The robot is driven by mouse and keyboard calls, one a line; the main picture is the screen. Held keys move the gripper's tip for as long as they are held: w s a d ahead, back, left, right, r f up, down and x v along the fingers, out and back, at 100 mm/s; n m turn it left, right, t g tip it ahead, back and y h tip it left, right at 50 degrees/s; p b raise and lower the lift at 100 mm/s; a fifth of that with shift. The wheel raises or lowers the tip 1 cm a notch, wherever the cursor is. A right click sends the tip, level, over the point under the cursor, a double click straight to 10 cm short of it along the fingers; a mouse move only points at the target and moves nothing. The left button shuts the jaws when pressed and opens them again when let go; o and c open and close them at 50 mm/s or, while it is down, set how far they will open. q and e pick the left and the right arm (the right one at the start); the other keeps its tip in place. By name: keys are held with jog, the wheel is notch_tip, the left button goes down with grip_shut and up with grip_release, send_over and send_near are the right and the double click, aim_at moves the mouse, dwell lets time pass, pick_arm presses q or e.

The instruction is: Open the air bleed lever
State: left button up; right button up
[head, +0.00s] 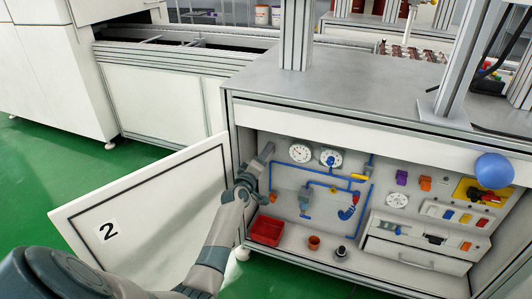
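The cabinet's panel carries blue pipework (310,172) with several small fittings. A yellow lever-like piece (359,177) sits at the upper right of the pipes. A blue curved fitting (347,212) sits below it, and a grey and blue valve-like part (305,198) is left of that. No label is readable, so I cannot tell which is the air bleed lever. My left gripper (266,151) is at the cabinet's left opening, pointing up, left of the pipes and apart from the yellow piece. Whether its fingers are parted is unclear. My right gripper is out of view.
The white door marked 2 (150,205) stands open at left, beside my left arm. A blue ball (493,170) shows at right. The table top overhangs the panel.

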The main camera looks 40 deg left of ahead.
pick_arm(q)
jog(key=shift+s+a+n+p, duration=0.1)
jog(key=shift+a+n+p, duration=0.15)
jog(key=shift+n, duration=1)
jog(key=shift+s+a+n+p, duration=0.1)
jog(key=shift+a+n, duration=0.15)
jog(key=shift+n, duration=1)
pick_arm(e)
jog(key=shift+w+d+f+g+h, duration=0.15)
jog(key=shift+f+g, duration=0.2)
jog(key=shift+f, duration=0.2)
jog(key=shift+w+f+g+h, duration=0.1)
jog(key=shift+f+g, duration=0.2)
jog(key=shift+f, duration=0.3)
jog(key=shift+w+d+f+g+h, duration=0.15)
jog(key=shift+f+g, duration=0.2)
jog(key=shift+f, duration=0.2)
pick_arm(q)
jog(key=o, duration=1.1)
jog(key=shift+c, duration=0.2)
